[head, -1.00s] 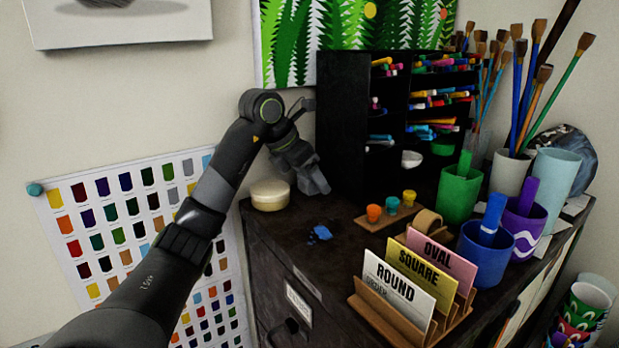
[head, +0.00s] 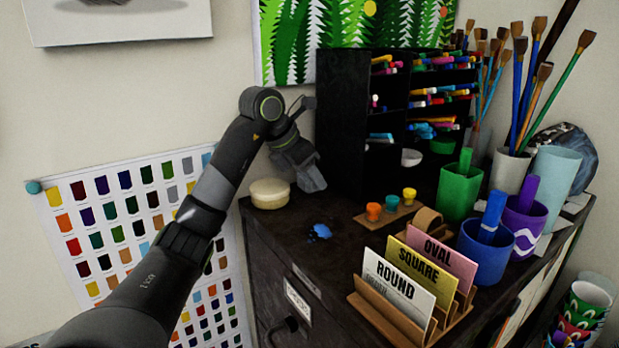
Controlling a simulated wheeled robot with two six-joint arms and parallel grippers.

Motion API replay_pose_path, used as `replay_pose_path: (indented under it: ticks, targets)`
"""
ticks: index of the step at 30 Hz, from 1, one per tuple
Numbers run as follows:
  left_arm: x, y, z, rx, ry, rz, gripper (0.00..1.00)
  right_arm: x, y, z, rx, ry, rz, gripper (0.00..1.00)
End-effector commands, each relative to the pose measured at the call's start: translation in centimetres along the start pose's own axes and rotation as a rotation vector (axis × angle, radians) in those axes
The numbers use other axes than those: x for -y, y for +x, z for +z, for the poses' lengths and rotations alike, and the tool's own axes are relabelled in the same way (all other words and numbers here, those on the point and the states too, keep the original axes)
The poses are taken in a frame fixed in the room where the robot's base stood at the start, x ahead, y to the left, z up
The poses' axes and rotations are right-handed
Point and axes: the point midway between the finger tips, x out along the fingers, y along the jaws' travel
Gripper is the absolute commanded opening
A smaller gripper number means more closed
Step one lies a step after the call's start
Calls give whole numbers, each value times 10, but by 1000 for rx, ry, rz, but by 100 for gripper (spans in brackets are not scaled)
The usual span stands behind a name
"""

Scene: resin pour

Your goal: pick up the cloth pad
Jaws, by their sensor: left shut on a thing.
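My left gripper (head: 300,163) reaches in from the left over the back left part of the dark cabinet top. It is shut on a small grey block-like piece, which I take to be the cloth pad (head: 313,180). The pad hangs tilted at the fingertips, just above the cabinet, close to the black shelf's left side. The fingers partly hide its upper part. My right gripper is not in view.
A round cream tub (head: 269,193) stands left of the gripper. A blue splash (head: 319,232) lies on the cabinet top (head: 340,262). A black marker shelf (head: 341,125), small pots on a strip (head: 391,212), card holder (head: 408,318) and cups (head: 487,249) crowd the right.

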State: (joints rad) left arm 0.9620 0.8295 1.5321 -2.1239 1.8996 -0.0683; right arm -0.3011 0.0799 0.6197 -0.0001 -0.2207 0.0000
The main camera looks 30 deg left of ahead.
Motion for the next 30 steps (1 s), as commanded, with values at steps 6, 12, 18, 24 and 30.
replay_pose_path:
  ticks: [6, 12, 18, 24, 30]
  targets:
    - [2, -12, 6, 5, 0, 1, 25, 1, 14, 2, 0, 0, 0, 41]
    - [2, -42, 25, 5, 0, 0, 25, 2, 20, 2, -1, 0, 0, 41]
    - [3, -65, 37, 0, 0, 1, 25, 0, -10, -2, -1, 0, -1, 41]
    - [23, -74, 18, -1, 3, 4, 25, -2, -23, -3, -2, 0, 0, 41]
    - [53, -87, -8, 1, 5, 6, 25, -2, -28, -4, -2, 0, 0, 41]
